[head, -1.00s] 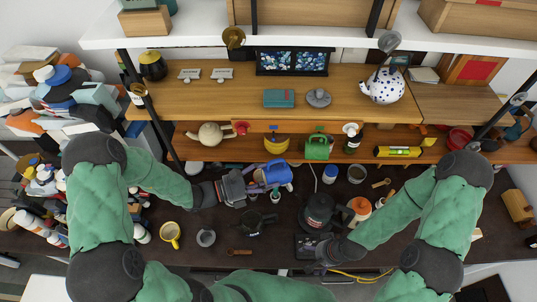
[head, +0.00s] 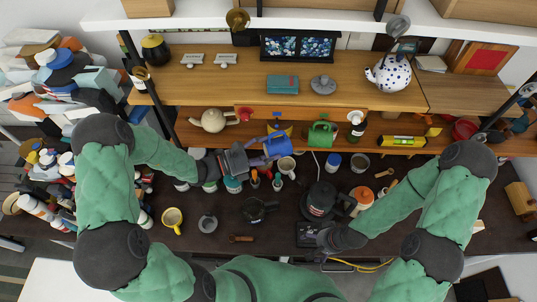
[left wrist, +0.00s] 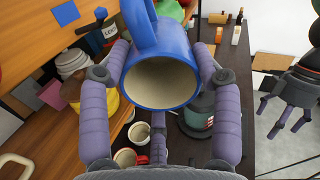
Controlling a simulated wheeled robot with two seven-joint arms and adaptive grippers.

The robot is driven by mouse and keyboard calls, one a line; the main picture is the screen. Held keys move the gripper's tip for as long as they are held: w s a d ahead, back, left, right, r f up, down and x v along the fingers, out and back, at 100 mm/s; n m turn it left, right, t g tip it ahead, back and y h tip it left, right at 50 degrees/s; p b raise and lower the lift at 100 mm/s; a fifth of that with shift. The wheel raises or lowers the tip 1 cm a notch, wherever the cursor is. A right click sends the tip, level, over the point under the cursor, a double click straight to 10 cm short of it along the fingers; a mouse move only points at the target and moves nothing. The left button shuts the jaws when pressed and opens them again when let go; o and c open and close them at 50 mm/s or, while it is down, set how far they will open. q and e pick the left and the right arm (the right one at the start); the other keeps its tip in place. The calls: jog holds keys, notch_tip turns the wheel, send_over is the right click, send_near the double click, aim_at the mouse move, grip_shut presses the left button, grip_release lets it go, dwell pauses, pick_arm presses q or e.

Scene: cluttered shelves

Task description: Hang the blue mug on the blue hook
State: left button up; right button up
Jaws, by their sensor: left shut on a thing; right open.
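The blue mug (head: 277,146) is held by my left gripper (head: 262,154) in front of the lower shelf in the head view. In the left wrist view the mug (left wrist: 160,75) sits between the purple fingers (left wrist: 160,88), its pale inside facing the camera and its handle toward the top. A blue square patch (left wrist: 66,13) on the wooden board, probably the blue hook's base, is up and left of the mug, apart from it. My right gripper (head: 320,242) is open, low over the dark counter.
A green mug (head: 321,134) hangs close right of the blue mug. A yellow thing is partly hidden behind the blue mug. A white mug (head: 286,166) and several bottles stand below on the counter. A teapot (head: 213,120) sits left on the shelf.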

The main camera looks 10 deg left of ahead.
pick_arm(q)
jog(key=w+a+f+b, duration=0.1)
jog(key=w+b, duration=0.1)
jog(key=w, duration=0.4)
jog(key=shift+w+a+f+b, duration=0.15)
jog(key=shift+f+b, duration=0.1)
jog(key=shift+b, duration=0.1)
dwell(0.5)
jog(key=shift+f, duration=0.15)
dwell(0.7)
jog(key=o, duration=1.2)
jog(key=shift+o, duration=0.2)
